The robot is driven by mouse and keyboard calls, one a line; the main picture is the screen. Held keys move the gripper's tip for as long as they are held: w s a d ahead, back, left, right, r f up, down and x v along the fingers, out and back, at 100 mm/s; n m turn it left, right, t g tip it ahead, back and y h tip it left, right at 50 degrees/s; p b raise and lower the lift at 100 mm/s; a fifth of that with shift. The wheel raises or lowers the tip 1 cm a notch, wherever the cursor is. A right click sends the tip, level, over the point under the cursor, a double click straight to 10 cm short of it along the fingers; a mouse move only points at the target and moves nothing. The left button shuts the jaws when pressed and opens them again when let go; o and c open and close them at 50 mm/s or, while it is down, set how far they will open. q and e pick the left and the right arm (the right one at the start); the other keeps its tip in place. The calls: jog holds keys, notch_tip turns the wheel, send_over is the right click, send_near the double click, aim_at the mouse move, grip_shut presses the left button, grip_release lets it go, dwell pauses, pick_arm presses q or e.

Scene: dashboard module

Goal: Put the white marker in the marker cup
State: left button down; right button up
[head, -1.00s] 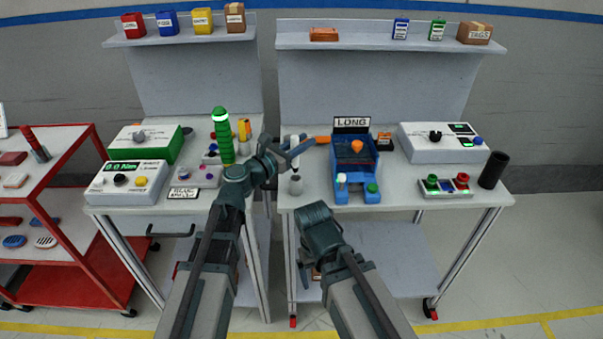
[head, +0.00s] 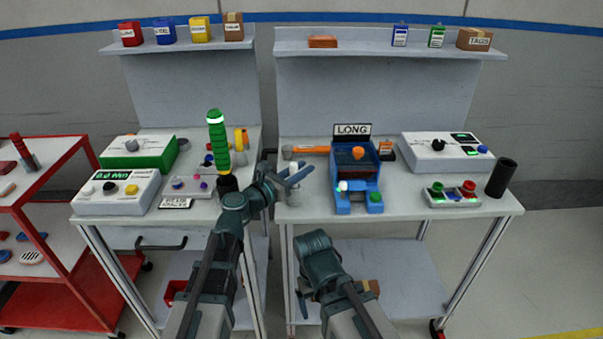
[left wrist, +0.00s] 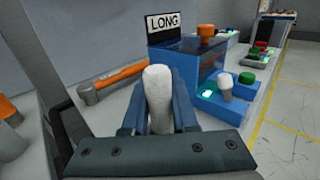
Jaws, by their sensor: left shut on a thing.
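The white marker (left wrist: 158,92) stands upright between the blue fingers of my left gripper in the left wrist view, and the fingers are shut on it. In the head view my left gripper (head: 293,176) is over the left front of the right bench and hides most of the marker. A pale grey piece (head: 293,198) shows just below the fingers; I cannot tell whether it is part of the marker or a stand. A black cylinder (head: 502,177), which looks like the marker cup, stands at the bench's right end. My right gripper (head: 304,302) is low in front of the bench; its fingers are unclear.
A blue box with a LONG sign (head: 355,178) stands right of my left gripper. An orange-handled hammer (head: 310,149) lies behind. A white instrument (head: 445,155) and a button box (head: 452,194) lie towards the cylinder. A gap separates the two benches.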

pick_arm(q)
jog(key=shift+f, duration=0.15)
jog(key=c, duration=0.7)
grip_release()
jog(key=v, duration=1.2)
jog(key=shift+r, duration=0.25)
